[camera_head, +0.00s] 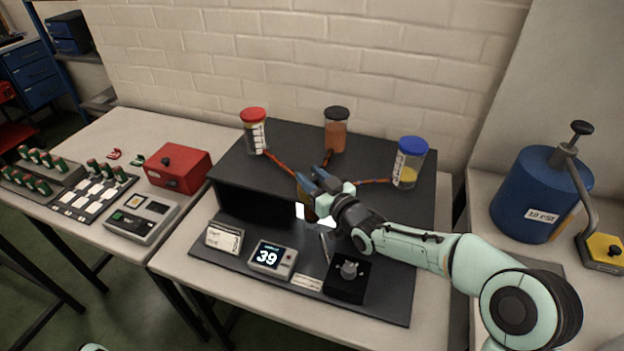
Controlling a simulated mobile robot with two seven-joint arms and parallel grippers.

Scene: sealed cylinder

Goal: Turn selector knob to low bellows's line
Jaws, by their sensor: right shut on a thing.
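Three clear cylinders stand on the stand's upper deck: a red-capped one (254,132), a black-capped one (336,132) with orange-brown contents, and a blue-capped one (409,164) with a little yellow at the bottom. Orange lines run from them towards the middle. My right gripper (314,182) is shut on a brown object (307,205) at the deck's front edge, behind the knob; the fingers partly hide it. My left gripper is out of view.
A display reading 39 (272,259) and a small sign (224,237) stand left of the knob. A red box (178,167) and a grey device (142,217) are on the left table. A blue drum (541,195) stands at right.

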